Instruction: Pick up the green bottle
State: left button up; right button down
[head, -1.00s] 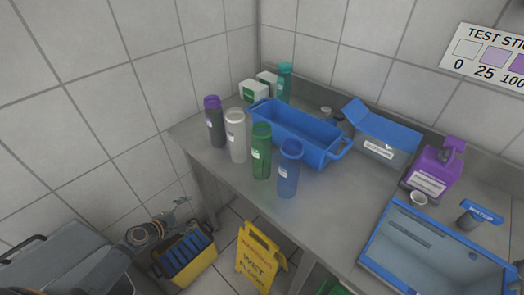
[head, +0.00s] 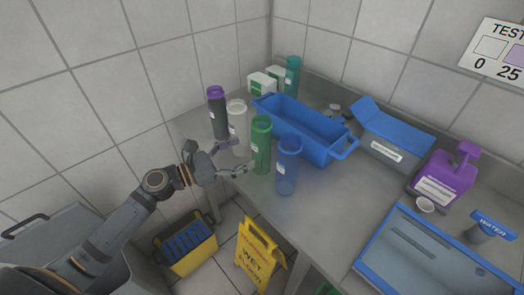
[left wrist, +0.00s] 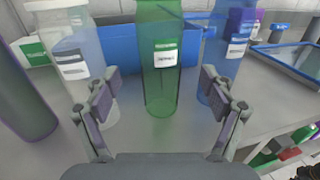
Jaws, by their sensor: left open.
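The green bottle (head: 261,146) stands upright on the metal table near its front edge, between a white bottle and a blue bottle. It also shows in the left wrist view (left wrist: 160,82), straight ahead, with a white label facing me. My left gripper (head: 236,158) is open, just left of the green bottle in the head view. In the left wrist view its two fingers (left wrist: 166,98) spread to either side of the green bottle's lower part. I see no contact; the bottle looks a little beyond the fingertips. My right gripper is not in view.
The white bottle (head: 237,126) and blue bottle (head: 288,165) stand close on either side. A dark bottle with a purple cap (head: 217,114) is further left. A blue bin (head: 322,145) sits behind. A yellow wet-floor sign (head: 258,257) stands on the floor.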

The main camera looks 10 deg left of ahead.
aim_at(252, 146)
pick_arm(q)
jog(key=shift+x, duration=0.9)
jog(key=shift+w+d+r, duration=0.1)
jog(key=shift+r, duration=0.05)
jog(key=x, duration=0.1)
jog(key=p+x, duration=0.1)
jog(key=x, duration=0.1)
jog(key=p+x, duration=0.1)
jog(key=shift+w+d+r, duration=0.2)
jog(key=shift+r, duration=0.1)
jog(key=shift+w+d+f, duration=0.1)
jog(key=shift+w+d, duration=0.05)
jog(key=c, duration=1.3)
jog(key=shift+o, duration=0.2)
